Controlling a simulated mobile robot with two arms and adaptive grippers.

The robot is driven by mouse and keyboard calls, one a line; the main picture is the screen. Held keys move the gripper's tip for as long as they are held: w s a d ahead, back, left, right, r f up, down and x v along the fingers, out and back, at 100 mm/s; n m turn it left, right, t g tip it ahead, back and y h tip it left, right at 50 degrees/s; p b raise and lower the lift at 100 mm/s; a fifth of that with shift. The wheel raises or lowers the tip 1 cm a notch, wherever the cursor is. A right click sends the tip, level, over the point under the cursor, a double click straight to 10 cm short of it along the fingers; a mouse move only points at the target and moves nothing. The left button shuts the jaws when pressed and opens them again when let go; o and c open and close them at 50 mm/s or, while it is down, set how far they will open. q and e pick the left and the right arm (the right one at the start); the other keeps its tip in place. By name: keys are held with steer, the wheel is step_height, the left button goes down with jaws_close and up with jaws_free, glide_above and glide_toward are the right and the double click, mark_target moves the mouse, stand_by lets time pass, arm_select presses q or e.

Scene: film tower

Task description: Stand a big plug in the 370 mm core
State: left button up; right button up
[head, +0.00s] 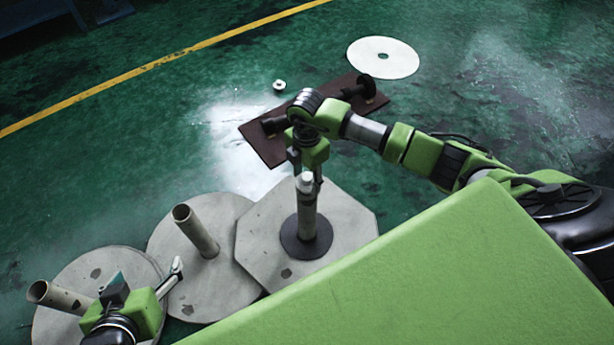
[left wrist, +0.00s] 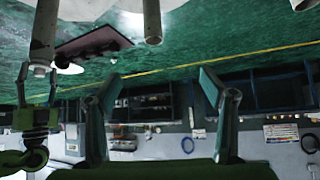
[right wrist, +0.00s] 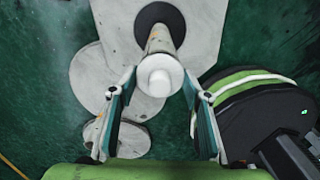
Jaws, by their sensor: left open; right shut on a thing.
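A white plug (head: 305,181) is at the top of the grey core (head: 307,222) that stands in a black flange on the octagonal plate (head: 352,215). My right gripper (head: 305,165) is above this core, shut on the plug. In the right wrist view the plug (right wrist: 158,76) lies between the fingers, lined up with the core. How deep it sits in the core cannot be told. The left wrist view, upside down, shows the plug (left wrist: 40,70) at the core's end. My left gripper (head: 150,280) is open and empty beside the leftmost core (head: 60,298).
A middle core (head: 195,232) with an open top stands on a round grey plate (head: 220,275). A brown board (head: 265,152) with black parts lies behind. A white disc (head: 400,62) and a small white ring (head: 279,85) lie on the green floor, which is otherwise largely clear there.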

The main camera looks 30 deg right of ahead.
arm_select(q)
steer(key=shift+w+d+r+t, duration=0.25)
steer(key=shift+w+r+t, duration=0.2)
steer(key=shift+w, duration=0.2)
arm_select(e)
steer(key=shift+f, duration=0.35)
arm_select(q)
steer(key=shift+w+r, duration=0.2)
steer(key=shift+r, duration=0.05)
arm_select(e)
steer(key=shift+f, duration=0.1)
arm_select(q)
steer(key=shift+w+d+r+t+b, duration=0.25)
steer(key=shift+w+r+t+b, duration=0.05)
steer(key=shift+t, duration=0.05)
arm_select(e)
steer(key=shift+f, duration=0.2)
steer(key=o, duration=1.2)
arm_select(q)
steer(key=shift+r, duration=0.1)
arm_select(e)
step_height(320, 180, up, 12)
steer(key=shift+r, duration=0.1)
